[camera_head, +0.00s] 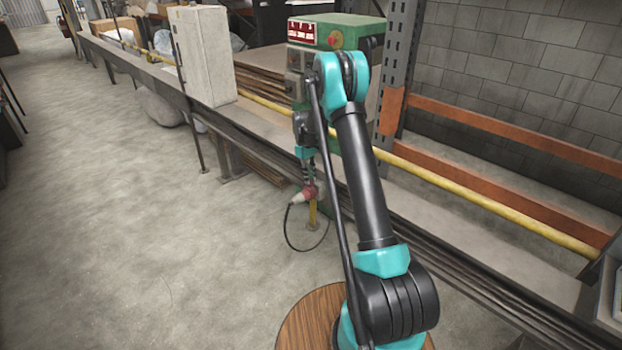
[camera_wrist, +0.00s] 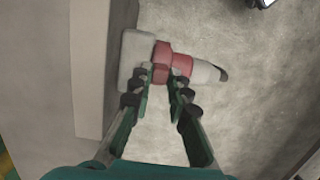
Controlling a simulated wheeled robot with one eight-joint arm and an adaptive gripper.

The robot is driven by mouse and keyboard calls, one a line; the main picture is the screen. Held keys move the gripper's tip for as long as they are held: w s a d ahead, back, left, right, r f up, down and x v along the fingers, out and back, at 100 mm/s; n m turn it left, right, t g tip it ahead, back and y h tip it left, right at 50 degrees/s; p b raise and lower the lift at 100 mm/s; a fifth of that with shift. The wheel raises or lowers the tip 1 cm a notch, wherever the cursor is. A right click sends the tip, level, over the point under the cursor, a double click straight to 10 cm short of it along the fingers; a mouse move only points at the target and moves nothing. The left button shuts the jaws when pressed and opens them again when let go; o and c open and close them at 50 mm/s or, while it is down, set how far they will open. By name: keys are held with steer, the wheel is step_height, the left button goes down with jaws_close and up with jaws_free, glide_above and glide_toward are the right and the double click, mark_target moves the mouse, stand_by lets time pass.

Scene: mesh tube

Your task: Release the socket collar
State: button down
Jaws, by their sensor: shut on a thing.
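The red socket collar (camera_wrist: 162,53) sits between a pale grey block (camera_wrist: 133,62) on its left and a whitish plug body (camera_wrist: 204,71) with a dark end on its right in the wrist view. My gripper (camera_wrist: 161,76) reaches it from below in that view and is shut on the collar, one finger on each side. In the head view my gripper (camera_head: 308,177) points down at the small red and white connector (camera_head: 298,197), low in front of the bench. A dark cable (camera_head: 288,232) loops down from the connector. My fingers partly hide the collar.
A yellow post (camera_head: 313,214) stands under the connector. The long bench rail (camera_head: 260,151) and a yellow pipe (camera_head: 452,186) run behind it. A green control box (camera_head: 300,32) stands behind my arm. The concrete floor (camera_head: 130,240) at left is clear.

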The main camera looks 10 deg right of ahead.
steer(key=c, duration=1.4)
jaws_free()
steer(key=shift+c, duration=0.2)
steer(key=shift+r, duration=0.15)
step_height(320, 180, up, 12)
steer(key=w+a, duration=0.1)
steer(key=shift+w+f, duration=0.2)
steer(key=shift+w, duration=0.1)
steer(key=s+d+r+m+t, duration=0.1)
steer(key=s+d+r+m, duration=0.15)
steer(key=s, duration=0.75)
steer(key=s+d+r+m+t, duration=0.15)
steer(key=s+r, duration=0.25)
steer(key=s, duration=0.6)
steer(key=s+f+m+t, duration=0.1)
steer(key=s+f, duration=0.2)
steer(key=s, duration=0.9)
steer(key=s+d+f+m+t+y, duration=0.1)
steer(key=s+f+m+t, duration=0.1)
steer(key=s, duration=0.9)
steer(key=shift+s+f, duration=0.4)
steer(key=shift+f, duration=0.3)
